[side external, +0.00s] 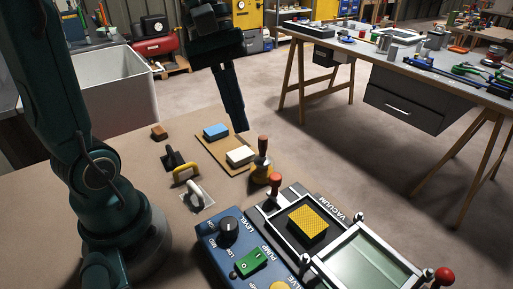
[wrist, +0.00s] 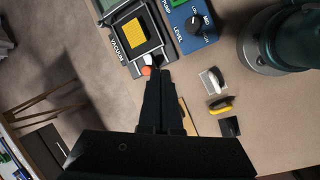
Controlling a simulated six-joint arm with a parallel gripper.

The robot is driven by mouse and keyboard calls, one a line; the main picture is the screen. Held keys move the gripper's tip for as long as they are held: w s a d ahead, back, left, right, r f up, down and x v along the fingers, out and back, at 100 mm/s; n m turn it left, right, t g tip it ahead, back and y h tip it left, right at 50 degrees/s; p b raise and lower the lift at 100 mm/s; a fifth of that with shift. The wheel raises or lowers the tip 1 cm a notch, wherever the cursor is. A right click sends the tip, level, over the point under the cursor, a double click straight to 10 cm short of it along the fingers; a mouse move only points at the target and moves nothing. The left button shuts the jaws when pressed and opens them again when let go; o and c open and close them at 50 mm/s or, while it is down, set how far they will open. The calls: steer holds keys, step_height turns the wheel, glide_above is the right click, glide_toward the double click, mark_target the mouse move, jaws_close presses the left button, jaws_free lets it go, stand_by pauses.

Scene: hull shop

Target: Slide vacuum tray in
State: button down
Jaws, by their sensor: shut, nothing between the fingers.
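The vacuum tray (side external: 283,236) is a dark recess with a pale rim in the panel marked VACUUM. A textured yellow block (side external: 308,223) lies in it; this block also shows in the wrist view (wrist: 135,34). A red knob (side external: 275,180) stands on a short post at the panel's far left corner. In the wrist view the red knob (wrist: 146,71) is just beyond my fingertips. My gripper (side external: 239,129) is shut and empty, pointing down above the bench, to the left of and behind the knob. It appears apart from the knob in the side view.
A glazed frame (side external: 372,262) adjoins the tray, with another red knob (side external: 443,275) beyond it. A blue control box (side external: 222,254) adjoins its left. A wooden-handled brass tool (side external: 262,165), blue block (side external: 216,131), white block (side external: 241,155) and yellow-handled tool (side external: 186,172) stand nearby.

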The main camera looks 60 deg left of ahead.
steer(key=w+a+f+n+h, duration=0.2)
steer(key=a+f+n, duration=0.15)
steer(key=a, duration=0.25)
steer(key=w+a+f+n+h, duration=0.2)
steer(key=a+f+n, duration=0.1)
steer(key=a+n, duration=0.25)
steer(key=shift+m+h, duration=0.3)
steer(key=shift+m, duration=0.1)
steer(key=x, duration=1)
steer(key=shift+w+a+f, duration=0.25)
steer(key=shift+w, duration=0.1)
steer(key=shift+w+d+t, duration=0.2)
steer(key=shift+d+t, duration=0.1)
steer(key=shift+d, duration=0.85)
steer(key=shift+w+d, duration=0.1)
steer(key=shift+d, duration=0.45)
steer(key=shift+d, duration=0.1)
glide_above(298, 209)
steer(key=s+d, duration=0.2)
steer(key=d, duration=0.2)
steer(key=shift+a, duration=0.2)
